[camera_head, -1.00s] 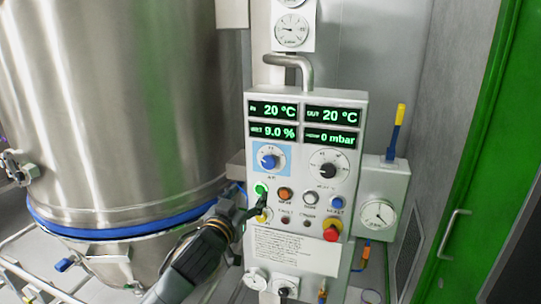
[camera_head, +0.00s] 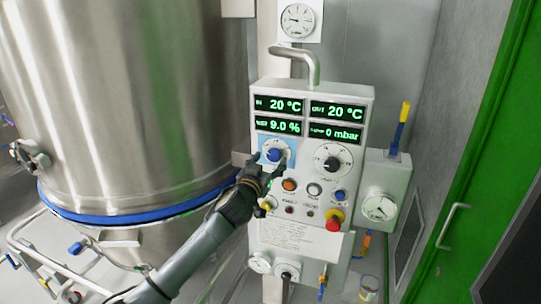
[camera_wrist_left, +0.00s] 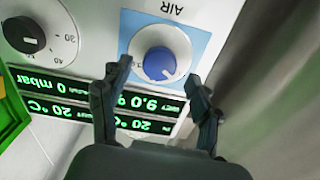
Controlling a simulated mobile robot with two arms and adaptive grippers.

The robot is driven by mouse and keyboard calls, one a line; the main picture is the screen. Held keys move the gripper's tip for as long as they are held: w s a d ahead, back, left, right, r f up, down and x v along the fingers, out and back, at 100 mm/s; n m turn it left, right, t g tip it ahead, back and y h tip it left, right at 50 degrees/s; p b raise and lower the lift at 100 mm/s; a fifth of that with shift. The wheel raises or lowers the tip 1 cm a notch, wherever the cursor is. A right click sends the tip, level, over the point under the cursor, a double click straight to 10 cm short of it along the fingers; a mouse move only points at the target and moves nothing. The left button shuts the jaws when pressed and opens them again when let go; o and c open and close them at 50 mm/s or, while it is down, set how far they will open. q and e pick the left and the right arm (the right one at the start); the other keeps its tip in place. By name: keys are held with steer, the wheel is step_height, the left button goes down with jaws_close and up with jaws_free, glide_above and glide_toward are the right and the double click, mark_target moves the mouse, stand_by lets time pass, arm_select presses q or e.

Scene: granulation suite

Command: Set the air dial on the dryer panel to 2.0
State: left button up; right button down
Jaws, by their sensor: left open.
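The air dial (camera_head: 273,154) is a blue knob on a white round scale with a light blue backing, at the left of the dryer panel (camera_head: 283,237). My left gripper (camera_head: 268,166) is just below and in front of it. In the left wrist view, which is upside down, the air dial (camera_wrist_left: 159,63) shows beyond and between the two open fingers of my left gripper (camera_wrist_left: 160,85). The fingers are empty, and I see no contact with the knob. The knob's exact setting is too small to read. My right gripper is not in view.
A black dial (camera_head: 332,163) sits right of the air dial, under the green displays (camera_head: 335,112). Buttons and a red emergency stop (camera_head: 334,219) lie below. A large steel vessel (camera_head: 120,100) stands left, and a green door frame (camera_head: 480,130) is at the right.

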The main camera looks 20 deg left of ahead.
arm_select(q)
steer(key=shift+w, duration=0.7)
steer(key=c, duration=1.2)
steer(key=shift+o, duration=0.2)
steer(key=shift+m, duration=0.3)
steer(key=m, duration=0.5)
steer(key=shift+m, duration=0.3)
steer(key=m, duration=0.5)
steer(key=shift+d, duration=0.15)
steer(key=shift+f+m, duration=0.1)
steer(key=shift+m, duration=0.3)
